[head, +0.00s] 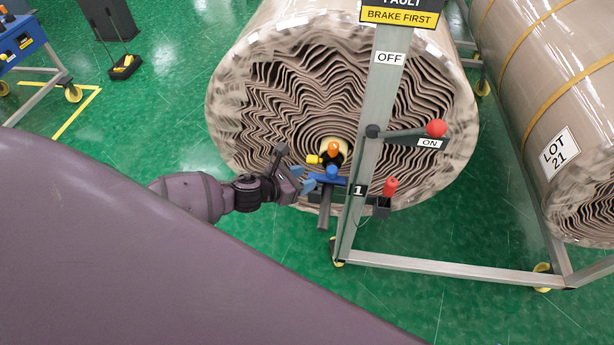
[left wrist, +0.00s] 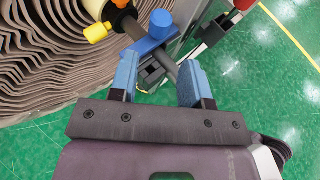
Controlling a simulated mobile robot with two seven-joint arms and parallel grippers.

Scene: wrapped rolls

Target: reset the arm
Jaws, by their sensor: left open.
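My left gripper (head: 308,181) is at the lower front of the big wrapped roll, just left of a blue crank piece (head: 334,179) with a blue knob at the roll's core. In the left wrist view its two blue fingers (left wrist: 158,78) stand apart. The blue knob (left wrist: 160,24) and a dark bar (left wrist: 165,60) lie just beyond and partly between the fingertips; I cannot tell whether they touch. Nothing is clearly gripped. My right gripper is in neither view.
The big roll (head: 270,110) shows wavy brown layers. A metal post (head: 380,110) with OFF and ON labels and a red-knobbed lever (head: 436,128) stands right of the gripper. Another roll (head: 540,100) marked LOT 21 is at right. Green floor (head: 450,220) is open at front.

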